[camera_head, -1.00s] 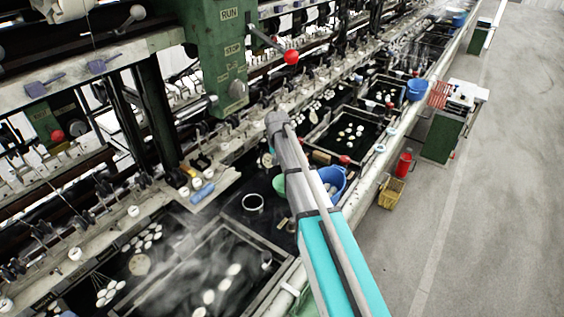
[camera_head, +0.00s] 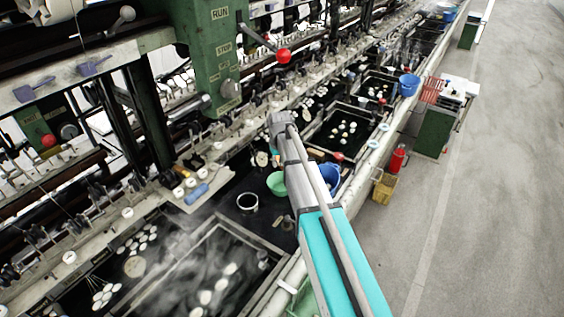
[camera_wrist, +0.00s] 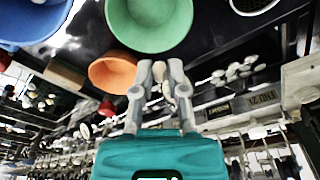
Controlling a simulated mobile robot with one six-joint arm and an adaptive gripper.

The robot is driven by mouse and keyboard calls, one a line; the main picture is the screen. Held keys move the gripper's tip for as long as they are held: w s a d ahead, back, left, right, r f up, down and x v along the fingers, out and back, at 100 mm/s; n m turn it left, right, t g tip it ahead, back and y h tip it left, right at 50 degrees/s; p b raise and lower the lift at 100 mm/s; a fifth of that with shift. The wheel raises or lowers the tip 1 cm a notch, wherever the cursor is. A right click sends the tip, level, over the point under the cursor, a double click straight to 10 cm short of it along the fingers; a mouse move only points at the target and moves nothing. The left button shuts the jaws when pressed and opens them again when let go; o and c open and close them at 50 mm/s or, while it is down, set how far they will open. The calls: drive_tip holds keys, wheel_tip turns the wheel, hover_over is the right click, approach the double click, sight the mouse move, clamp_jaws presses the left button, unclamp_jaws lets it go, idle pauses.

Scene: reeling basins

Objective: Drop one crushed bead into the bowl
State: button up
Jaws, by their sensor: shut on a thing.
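My gripper (camera_wrist: 160,70) shows at the centre of the wrist view, its fingers close together around a small pale thing, which looks like the crushed bead (camera_wrist: 167,89); its shape is partly hidden by the fingers. A green bowl (camera_wrist: 150,22) lies just beyond the fingertips in the wrist view. It also shows in the head view (camera_head: 276,184), left of my arm. An orange bowl (camera_wrist: 111,74) is left of the fingers in the wrist view. In the head view my arm hides most of the gripper, and the bead cannot be made out.
A blue basin (camera_head: 329,177) stands right of my arm, and a white-rimmed round pot (camera_head: 247,202) stands left of it. Steaming basins with pale cocoons (camera_head: 207,297) lie in front. The green machine post (camera_head: 213,60) rises behind. The floor at right is open.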

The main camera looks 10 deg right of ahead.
drive_tip(key=shift+s+d+n, duration=0.25)
drive_tip(key=shift+s+n, duration=0.05)
drive_tip(key=shift+n, duration=0.2)
wheel_tip(320, 180, down, 5)
drive_tip(key=b, duration=0.5)
drive_tip(key=shift+f, duration=0.2)
idle(0.4)
drive_tip(key=o, duration=0.7)
idle(0.4)
